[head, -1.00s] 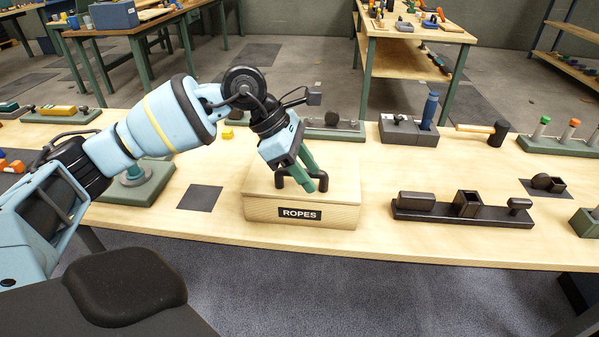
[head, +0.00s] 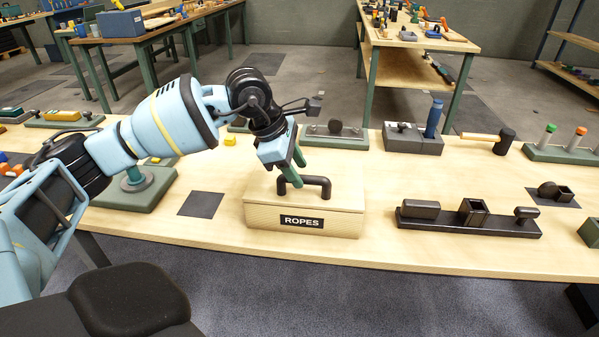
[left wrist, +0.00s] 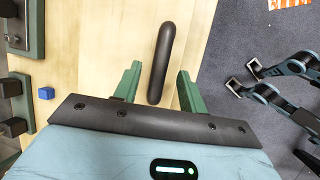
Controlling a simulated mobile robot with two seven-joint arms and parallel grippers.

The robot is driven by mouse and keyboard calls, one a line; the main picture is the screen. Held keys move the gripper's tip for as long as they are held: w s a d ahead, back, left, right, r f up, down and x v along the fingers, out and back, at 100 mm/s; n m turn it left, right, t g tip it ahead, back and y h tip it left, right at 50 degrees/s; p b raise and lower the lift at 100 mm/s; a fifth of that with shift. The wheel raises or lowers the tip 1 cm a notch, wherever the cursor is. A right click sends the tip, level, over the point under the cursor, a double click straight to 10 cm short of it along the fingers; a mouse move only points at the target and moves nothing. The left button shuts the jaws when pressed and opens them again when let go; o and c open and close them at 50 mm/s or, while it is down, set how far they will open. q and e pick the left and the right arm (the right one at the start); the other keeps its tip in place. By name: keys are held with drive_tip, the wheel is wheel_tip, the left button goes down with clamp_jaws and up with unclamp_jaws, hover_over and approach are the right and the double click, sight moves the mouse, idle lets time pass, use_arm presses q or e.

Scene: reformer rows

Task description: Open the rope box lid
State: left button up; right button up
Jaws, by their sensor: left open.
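The rope box (head: 260,214) is a pale wooden box with a black "ROPES" label, at the front middle of the table in the head view. Its lid (head: 345,196) lies flat and closed on it. A dark bar handle (head: 318,185) stands on the lid. My left gripper (head: 294,172) is open, with green fingers pointing down at the handle's left part. In the left wrist view the handle (left wrist: 162,60) runs lengthwise between the two spread fingers (left wrist: 158,87), with a gap on each side. I cannot tell how deep the fingers reach. My right gripper is not in view.
A dark block fixture (head: 468,221) stands right of the box. A grey block with a blue handle (head: 412,138) and a mallet (head: 490,140) lie behind. A dark flat square (head: 201,204) and a green base (head: 140,195) are to the left. The table's front edge is close.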

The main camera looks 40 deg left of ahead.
use_arm(q)
drive_tip(key=shift+x, duration=0.9)
drive_tip(key=shift+c, duration=0.2)
clamp_jaws()
